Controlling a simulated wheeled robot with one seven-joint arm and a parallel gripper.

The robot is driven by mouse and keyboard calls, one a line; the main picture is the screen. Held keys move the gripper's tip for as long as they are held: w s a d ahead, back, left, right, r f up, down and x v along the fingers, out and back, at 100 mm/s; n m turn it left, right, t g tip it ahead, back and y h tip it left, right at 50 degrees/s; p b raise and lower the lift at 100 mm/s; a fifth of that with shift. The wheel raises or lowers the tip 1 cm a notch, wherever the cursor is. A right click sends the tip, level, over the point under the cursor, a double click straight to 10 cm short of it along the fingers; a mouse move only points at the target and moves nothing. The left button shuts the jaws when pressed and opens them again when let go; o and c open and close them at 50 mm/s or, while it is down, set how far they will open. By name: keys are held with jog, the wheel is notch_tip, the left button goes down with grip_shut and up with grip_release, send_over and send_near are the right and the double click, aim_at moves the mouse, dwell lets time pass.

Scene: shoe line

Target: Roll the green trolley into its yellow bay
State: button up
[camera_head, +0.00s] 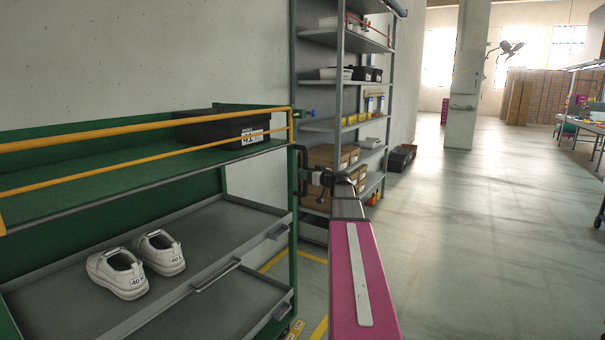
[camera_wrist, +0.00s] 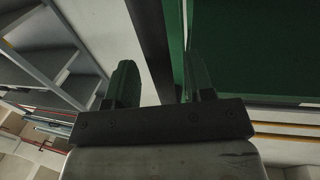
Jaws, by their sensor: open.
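The green trolley (camera_head: 292,200) stands at the left, with yellow rails around its top shelf. My gripper (camera_head: 318,180) is at this handle. In the wrist view my gripper (camera_wrist: 160,80) is open, and a dark bar (camera_wrist: 150,35) runs between its two fingers, with the trolley's green panel (camera_wrist: 240,45) to the right. Whether a finger touches the bar is unclear. Yellow floor lines (camera_head: 320,328) of the bay show beside and behind the trolley; the rest is hidden.
A black box (camera_head: 200,130) lies on the trolley's top shelf and white shoes (camera_head: 118,272) on a tray below. A grey shelf rack (camera_head: 340,100) with boxes stands beyond against the wall. Black crates (camera_head: 402,157) stand past it. The floor to the right is clear.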

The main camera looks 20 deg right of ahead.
jog(key=shift+x, duration=1.6)
grip_shut()
jog(key=shift+w, duration=0.1)
